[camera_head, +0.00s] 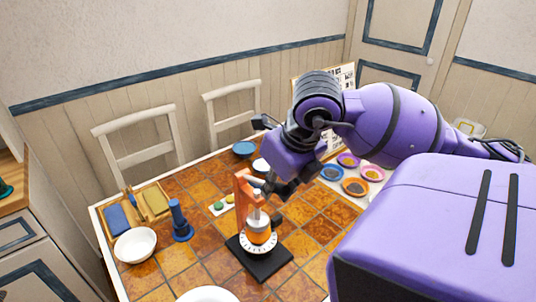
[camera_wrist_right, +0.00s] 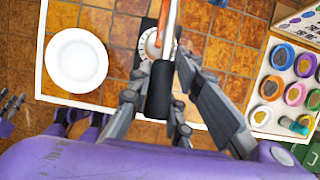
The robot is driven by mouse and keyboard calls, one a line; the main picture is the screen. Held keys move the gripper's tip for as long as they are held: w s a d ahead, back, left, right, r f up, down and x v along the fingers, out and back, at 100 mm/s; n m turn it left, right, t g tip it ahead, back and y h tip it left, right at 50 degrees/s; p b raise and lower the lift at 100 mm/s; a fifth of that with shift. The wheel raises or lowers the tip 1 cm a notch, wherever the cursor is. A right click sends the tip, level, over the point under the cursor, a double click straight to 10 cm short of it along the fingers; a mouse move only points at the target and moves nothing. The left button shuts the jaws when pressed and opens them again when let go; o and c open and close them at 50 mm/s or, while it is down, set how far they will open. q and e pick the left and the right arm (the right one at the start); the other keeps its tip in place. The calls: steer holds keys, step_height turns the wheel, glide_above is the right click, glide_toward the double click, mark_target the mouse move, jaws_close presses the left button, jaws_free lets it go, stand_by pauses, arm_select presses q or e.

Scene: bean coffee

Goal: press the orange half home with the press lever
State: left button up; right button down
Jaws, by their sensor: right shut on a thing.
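The press (camera_head: 243,187) has an orange frame and stands on a black base (camera_head: 262,262) on the tiled table. An orange half (camera_head: 259,238) sits low in the press, above a white ribbed dish, with the metal pressing part over it. My right gripper (camera_head: 270,187) is beside the top of the press. In the right wrist view, its fingers are shut on the black grip of the press lever (camera_wrist_right: 160,92). Dark fingers, seemingly my left gripper (camera_wrist_right: 12,105), show at the left edge, apart from the press.
A white bowl (camera_head: 135,245), a blue stand (camera_head: 180,221) and a box with a blue pad (camera_head: 117,219) are left of the press. A white plate (camera_head: 208,295) is at the front. Several coloured cups, including an orange one (camera_head: 355,187), stand right. Two chairs are behind.

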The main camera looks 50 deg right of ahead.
arm_select(q)
steer(key=shift+s+f, duration=0.1)
steer(key=shift+f, duration=0.05)
arm_select(e)
steer(key=shift+s+f, duration=0.2)
steer(key=shift+f, duration=0.15)
arm_select(q)
steer(key=shift+s+f, duration=0.25)
steer(key=shift+f, duration=0.05)
arm_select(e)
steer(key=shift+s+f, duration=0.15)
steer(key=shift+f, duration=0.4)
arm_select(q)
steer(key=shift+s+f+b, duration=0.3)
steer(key=shift+f+b, duration=0.1)
steer(key=shift+b, duration=0.1)
arm_select(e)
steer(key=shift+s+f, duration=0.15)
steer(key=shift+f, duration=0.45)
